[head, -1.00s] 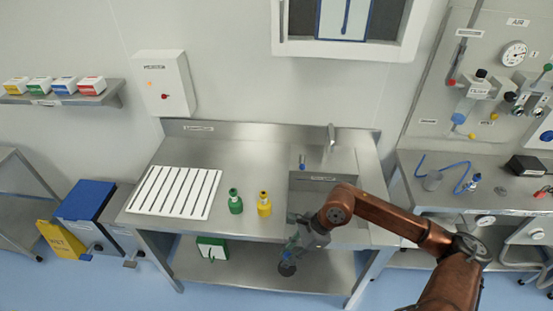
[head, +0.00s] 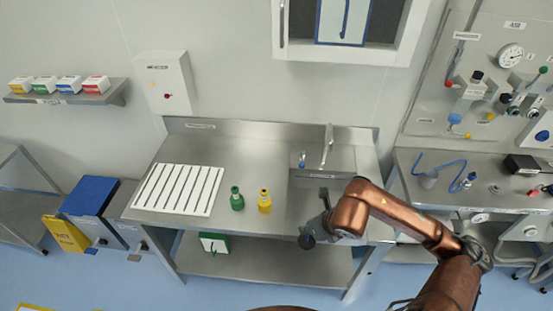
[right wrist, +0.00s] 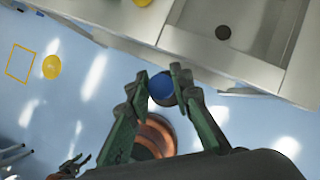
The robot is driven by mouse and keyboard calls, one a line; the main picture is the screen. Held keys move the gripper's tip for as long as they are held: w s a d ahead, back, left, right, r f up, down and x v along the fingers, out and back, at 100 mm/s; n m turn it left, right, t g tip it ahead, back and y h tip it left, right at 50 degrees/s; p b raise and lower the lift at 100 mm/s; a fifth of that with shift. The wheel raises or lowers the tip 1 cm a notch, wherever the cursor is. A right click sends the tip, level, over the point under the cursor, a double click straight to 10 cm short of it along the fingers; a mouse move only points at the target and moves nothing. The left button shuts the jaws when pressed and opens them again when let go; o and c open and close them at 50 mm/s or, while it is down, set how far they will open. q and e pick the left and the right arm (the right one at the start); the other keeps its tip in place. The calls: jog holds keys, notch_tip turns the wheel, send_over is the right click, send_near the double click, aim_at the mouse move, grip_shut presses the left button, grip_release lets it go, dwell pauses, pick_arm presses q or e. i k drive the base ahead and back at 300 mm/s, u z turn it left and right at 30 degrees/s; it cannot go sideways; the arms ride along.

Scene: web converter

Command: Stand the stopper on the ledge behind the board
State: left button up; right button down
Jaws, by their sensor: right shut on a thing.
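My right gripper (right wrist: 160,78) is shut on the stopper. In the right wrist view the stopper shows a round blue top (right wrist: 161,87) with a dark rim between the fingertips. In the head view its dark round end (head: 307,242) hangs at the bench's front edge, clear of the worktop, with my arm covering part of the gripper. A white slatted board (head: 216,187) lies on the left of the steel bench. Bare steel (head: 205,152) and a low upright back edge (head: 235,129) run behind it. Dark fingers, apparently my left gripper (right wrist: 75,163), show small at the wrist view's lower left.
A green bottle (head: 237,200) and a yellow bottle (head: 264,203) stand right of the board. The sink (head: 320,179) with its tap (head: 327,145) is farther right. A grey box (head: 168,80) hangs on the wall above the board. The bench's back middle is clear.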

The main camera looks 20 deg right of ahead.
aim_at(276, 159)
jog(key=i, duration=1.5)
